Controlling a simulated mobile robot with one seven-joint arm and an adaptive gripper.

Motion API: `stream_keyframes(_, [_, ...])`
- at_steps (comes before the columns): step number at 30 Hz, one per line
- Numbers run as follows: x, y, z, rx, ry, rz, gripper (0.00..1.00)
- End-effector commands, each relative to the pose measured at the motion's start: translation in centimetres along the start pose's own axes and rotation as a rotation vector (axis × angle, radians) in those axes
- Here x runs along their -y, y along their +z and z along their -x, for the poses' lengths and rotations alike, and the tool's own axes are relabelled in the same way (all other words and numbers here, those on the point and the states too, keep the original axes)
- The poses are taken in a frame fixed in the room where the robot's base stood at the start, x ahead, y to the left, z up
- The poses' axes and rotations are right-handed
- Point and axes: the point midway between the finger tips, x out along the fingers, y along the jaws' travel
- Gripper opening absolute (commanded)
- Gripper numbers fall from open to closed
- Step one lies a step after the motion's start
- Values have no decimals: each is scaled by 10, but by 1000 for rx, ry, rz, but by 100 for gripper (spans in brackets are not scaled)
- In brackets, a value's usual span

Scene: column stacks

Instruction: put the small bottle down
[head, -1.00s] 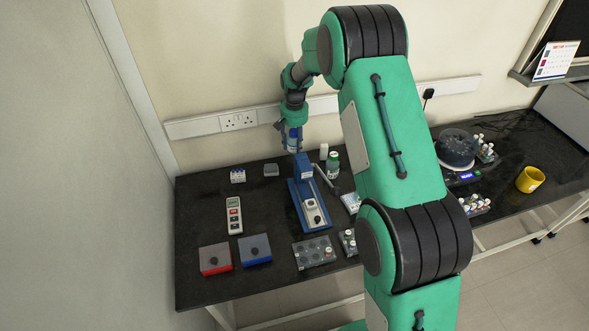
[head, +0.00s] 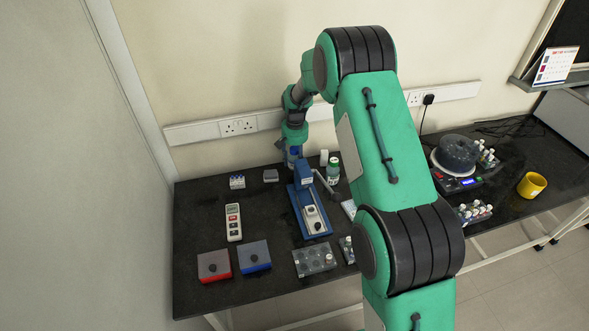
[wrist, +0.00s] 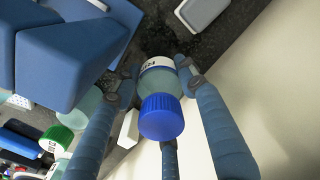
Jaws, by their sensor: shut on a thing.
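The small bottle (wrist: 160,117) has a blue cap and a white label with dark print. In the wrist view it sits between the fingers of my gripper (wrist: 158,82), which is shut on it. In the head view my gripper (head: 291,160) is low over the back of the black bench, just behind the blue press-like device (head: 303,172). The bottle is mostly hidden there by my gripper and the device. I cannot tell whether its base touches the bench.
The blue device also fills the upper left of the wrist view (wrist: 60,60). A green-capped bottle (head: 333,171) and a small white container (head: 323,157) stand to the right. A grey block (head: 270,175) lies to the left. The wall is close behind.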

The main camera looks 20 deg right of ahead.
Motion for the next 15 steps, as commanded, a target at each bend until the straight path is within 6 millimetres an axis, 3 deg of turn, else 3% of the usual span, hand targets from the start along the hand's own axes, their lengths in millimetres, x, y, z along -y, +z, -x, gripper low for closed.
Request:
stream_keyframes(11, [0,0,-2,-1,0,0,8])
stream_keyframes(15, [0,0,-14,1,0,0,8])
